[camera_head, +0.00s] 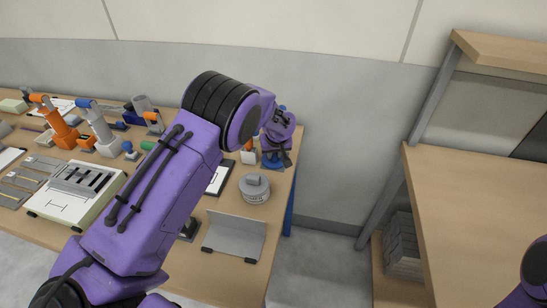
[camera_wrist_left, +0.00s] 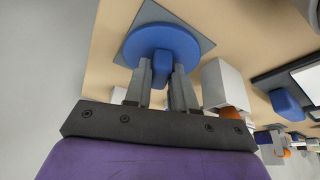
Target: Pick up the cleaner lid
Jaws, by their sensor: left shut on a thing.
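The cleaner lid is a round blue disc with a blue knob, and it shows in the left wrist view (camera_wrist_left: 185,45). It is over a grey square pad (camera_wrist_left: 148,12); I cannot tell whether it touches the pad. My left gripper (camera_wrist_left: 160,82) is shut on the knob, one finger on each side. In the head view my left gripper (camera_head: 275,148) is at the far right corner of the table, and it mostly hides the lid. My right gripper is out of view.
A grey round tin (camera_head: 255,189) and a grey angled plate (camera_head: 234,238) stand nearer on the table (camera_head: 225,272). A small white and orange item (camera_head: 249,153) is just left of the gripper. A wooden shelf unit (camera_head: 475,200) stands right, across a floor gap.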

